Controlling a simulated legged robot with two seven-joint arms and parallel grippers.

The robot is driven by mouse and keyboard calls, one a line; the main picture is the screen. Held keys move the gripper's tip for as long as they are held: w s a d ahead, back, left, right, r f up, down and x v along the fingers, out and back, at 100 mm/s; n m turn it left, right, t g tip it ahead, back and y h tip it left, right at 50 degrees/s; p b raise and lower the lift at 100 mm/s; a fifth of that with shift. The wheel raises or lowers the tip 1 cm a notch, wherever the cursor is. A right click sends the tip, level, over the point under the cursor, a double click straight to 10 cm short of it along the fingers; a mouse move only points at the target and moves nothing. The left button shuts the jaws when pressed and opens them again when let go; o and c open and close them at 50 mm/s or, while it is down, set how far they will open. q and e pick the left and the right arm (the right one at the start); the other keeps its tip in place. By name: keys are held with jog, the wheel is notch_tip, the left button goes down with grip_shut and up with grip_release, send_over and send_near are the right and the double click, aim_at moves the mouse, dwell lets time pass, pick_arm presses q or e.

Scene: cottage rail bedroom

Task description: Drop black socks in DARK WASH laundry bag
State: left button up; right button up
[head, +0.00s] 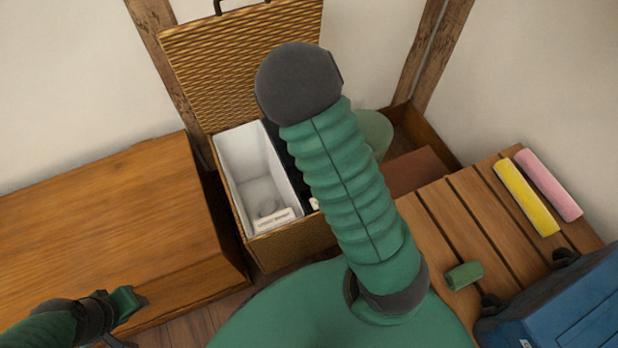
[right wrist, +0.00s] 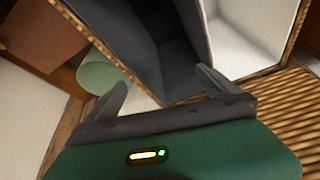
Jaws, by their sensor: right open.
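A wicker hamper with its lid up holds a white-lined bag (head: 252,165) and a black-lined bag (head: 284,150), mostly hidden behind my right arm. A label on the white bag is too small to read surely. In the right wrist view the dark bag (right wrist: 165,40) gapes just beyond my right gripper (right wrist: 160,92), with the white bag (right wrist: 255,30) to its right. My right gripper's fingers are apart, with no sock between them; the head view hides it. I cannot make out black socks in either view. My left gripper (head: 128,318) is at the lower left, over the wooden chest's front edge.
The wooden chest (head: 100,215) stands left of the hamper. On the slatted bench (head: 450,220) at right lie a green roll (head: 464,276), a yellow roll (head: 527,197) and a pink roll (head: 548,184). A blue case (head: 560,305) is at lower right. A pale green round thing (head: 374,132) stands behind my arm.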

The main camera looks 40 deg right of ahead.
pick_arm(q)
jog(key=p+v, duration=0.2)
jog(key=v, duration=0.1)
jog(key=w+p+v, duration=0.1)
jog(key=p+v, duration=0.1)
jog(key=shift+r, duration=0.5)
pick_arm(e)
jog(key=v, duration=0.7)
jog(key=shift+a+r, duration=0.1)
jog(key=shift+a, duration=0.05)
